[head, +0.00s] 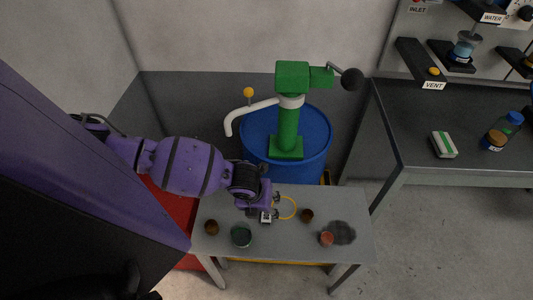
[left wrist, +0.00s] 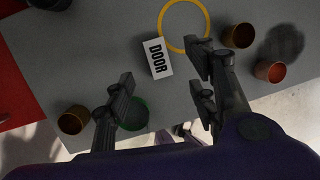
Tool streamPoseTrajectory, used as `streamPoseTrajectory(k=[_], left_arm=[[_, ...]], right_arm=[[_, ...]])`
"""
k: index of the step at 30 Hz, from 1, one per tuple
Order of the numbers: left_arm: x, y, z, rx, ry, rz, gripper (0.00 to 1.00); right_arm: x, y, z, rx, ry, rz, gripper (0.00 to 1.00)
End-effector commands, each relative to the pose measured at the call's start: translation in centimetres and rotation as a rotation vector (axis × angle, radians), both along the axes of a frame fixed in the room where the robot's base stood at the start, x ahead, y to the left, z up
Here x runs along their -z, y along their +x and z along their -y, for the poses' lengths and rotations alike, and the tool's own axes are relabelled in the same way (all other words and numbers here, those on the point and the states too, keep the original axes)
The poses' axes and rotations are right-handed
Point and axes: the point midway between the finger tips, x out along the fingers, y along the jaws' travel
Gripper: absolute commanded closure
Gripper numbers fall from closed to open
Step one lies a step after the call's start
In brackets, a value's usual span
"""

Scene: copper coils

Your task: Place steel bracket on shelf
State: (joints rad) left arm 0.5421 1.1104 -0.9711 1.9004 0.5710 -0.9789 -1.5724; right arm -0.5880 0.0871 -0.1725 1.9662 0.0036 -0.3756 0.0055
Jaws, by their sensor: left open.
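I cannot make out a steel bracket in either view. My left gripper (head: 273,206) is open above the small grey table (head: 290,247). In the left wrist view its two fingers (left wrist: 160,92) stand wide apart with nothing between them. Small black shelves (head: 420,62) labelled VENT and WATER are on the wall panel at the upper right. My right gripper is not in view.
Small cups or coils stand on the table: brown (head: 211,227), green (head: 241,235), dark brown (head: 307,215) and red (head: 327,239), beside a dark patch (head: 342,232). Behind is a blue barrel (head: 315,135) with a green pump (head: 288,125). A dark bench (head: 430,110) stands right.

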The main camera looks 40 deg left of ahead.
Motion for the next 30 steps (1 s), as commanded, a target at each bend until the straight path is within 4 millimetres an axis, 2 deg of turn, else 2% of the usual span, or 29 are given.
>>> streamPoseTrajectory(k=[6,15,19,25,30], left_arm=[[2.5,0.5,0.0,0.001,0.001,-0.004,0.49],[6.5,1.4,0.1,0.0,0.001,-0.003,0.49],[7.3,1.7,0.1,0.001,0.0,-0.002,0.49],[7.3,1.7,0.0,0.001,0.001,0.0,0.49],[7.3,1.7,0.0,0.001,0.001,-0.001,0.7]], right_arm=[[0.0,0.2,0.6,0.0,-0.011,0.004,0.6],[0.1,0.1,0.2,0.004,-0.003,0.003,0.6],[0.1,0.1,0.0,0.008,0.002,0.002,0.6],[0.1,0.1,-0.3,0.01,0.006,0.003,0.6],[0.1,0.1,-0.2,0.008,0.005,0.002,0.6]])
